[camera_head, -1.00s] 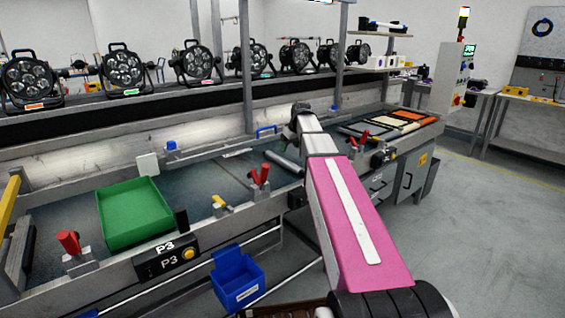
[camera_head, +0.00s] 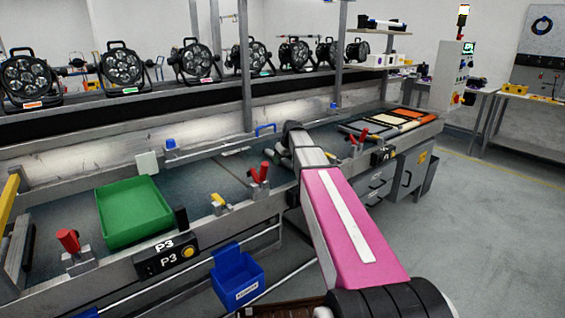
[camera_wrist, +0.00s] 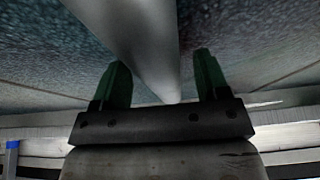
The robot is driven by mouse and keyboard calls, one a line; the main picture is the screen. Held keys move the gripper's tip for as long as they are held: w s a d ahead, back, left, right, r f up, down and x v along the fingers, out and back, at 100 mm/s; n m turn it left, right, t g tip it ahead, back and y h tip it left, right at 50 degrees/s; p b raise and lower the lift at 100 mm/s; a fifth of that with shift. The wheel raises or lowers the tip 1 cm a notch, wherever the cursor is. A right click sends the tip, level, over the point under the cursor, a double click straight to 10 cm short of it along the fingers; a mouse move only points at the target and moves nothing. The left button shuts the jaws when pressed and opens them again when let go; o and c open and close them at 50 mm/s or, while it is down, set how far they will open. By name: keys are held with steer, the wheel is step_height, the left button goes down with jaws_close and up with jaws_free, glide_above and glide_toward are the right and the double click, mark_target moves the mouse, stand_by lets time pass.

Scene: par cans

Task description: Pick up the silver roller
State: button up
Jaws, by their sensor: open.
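The silver roller (camera_wrist: 140,30) is a smooth grey cylinder in the wrist view, running from the top edge down to between the fingers. My gripper (camera_wrist: 160,64) is open, with one green finger on each side of the roller and visible gaps on both sides. I cannot tell how far the fingers are above the surface. In the head view, part of the roller (camera_head: 285,159) shows beside my arm on the dark bench top; my arm hides the rest, and my gripper is hidden there too.
A green tray (camera_head: 135,210) sits on the bench at left. Red-handled clamps (camera_head: 260,176) stand along the front edge. A blue bin (camera_head: 236,278) hangs below the front. Stage lights line the back shelf. Flat panels (camera_head: 400,118) lie at right.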

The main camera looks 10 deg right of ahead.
steer(key=c, duration=1.2)
steer(key=shift+r, duration=0.15)
